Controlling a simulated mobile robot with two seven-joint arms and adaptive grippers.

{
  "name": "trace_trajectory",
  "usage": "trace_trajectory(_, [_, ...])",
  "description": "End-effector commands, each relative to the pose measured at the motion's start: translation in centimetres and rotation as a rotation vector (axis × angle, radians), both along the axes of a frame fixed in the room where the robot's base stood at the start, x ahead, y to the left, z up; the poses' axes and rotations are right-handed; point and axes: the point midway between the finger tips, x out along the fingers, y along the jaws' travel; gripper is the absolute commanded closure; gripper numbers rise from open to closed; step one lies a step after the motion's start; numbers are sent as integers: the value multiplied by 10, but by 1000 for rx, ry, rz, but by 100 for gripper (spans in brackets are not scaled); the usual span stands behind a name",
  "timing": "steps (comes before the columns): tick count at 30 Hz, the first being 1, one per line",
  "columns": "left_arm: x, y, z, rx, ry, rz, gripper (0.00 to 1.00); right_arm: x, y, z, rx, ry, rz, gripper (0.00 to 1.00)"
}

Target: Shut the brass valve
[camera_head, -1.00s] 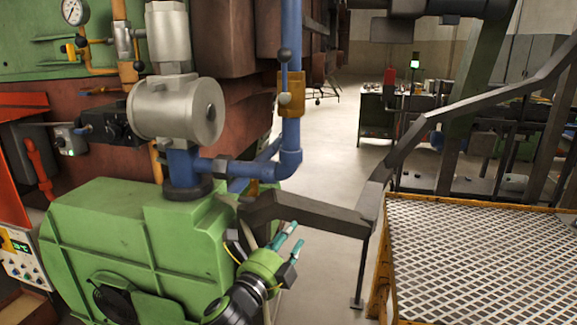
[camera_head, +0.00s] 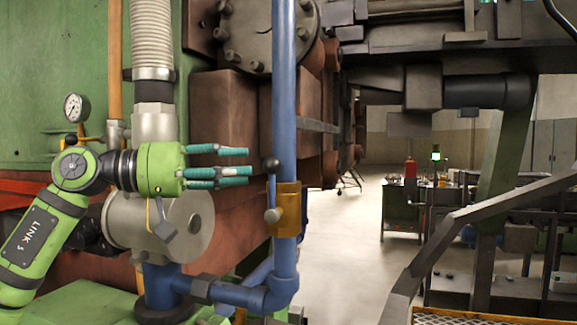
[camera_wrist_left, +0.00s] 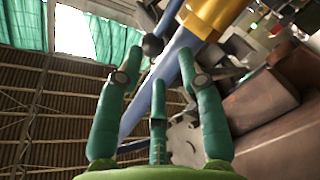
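The brass valve body (camera_head: 288,208) sits on a vertical blue pipe (camera_head: 284,100). Its blue lever (camera_head: 271,190) stands upright alongside the pipe, with a black ball knob (camera_head: 271,165) on top. My left gripper (camera_head: 250,162) points right, its green fingers spread and empty, with the tips just left of the knob and apparently a little short of it. In the left wrist view the knob (camera_wrist_left: 152,45) appears just beyond the open fingers (camera_wrist_left: 158,65), and the brass body (camera_wrist_left: 212,14) is at the top. My right gripper is not in view.
A grey metal cylinder (camera_head: 190,222) and a ribbed hose (camera_head: 152,40) stand close around my left arm. A pressure gauge (camera_head: 75,107) is on the left. A dark railing (camera_head: 470,222) rises at right. The floor (camera_head: 355,270) beyond the pipe is clear.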

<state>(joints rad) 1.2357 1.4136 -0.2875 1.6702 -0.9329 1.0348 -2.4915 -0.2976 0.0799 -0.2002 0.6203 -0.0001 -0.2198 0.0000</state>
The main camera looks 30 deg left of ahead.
Motion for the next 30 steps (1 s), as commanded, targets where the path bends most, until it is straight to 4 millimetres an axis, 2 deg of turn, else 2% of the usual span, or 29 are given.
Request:
trace_trajectory(6, [18,-18,5,7,-1,-2,62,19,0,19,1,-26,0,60])
trace_trajectory(16, [48,-45,2,3,-1,-3,62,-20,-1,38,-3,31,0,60])
trace_trajectory(25, [50,-47,0,3,-2,-1,62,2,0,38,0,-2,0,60])
trace_trajectory(26, [50,-47,0,3,-2,-1,70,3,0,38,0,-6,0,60])
trace_trajectory(27, [50,-47,0,3,-2,-1,86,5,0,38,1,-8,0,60])
trace_trajectory(28, [50,-47,0,2,-2,0,98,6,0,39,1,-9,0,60])
trace_trajectory(30, [50,-46,0,1,-2,1,100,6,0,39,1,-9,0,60])
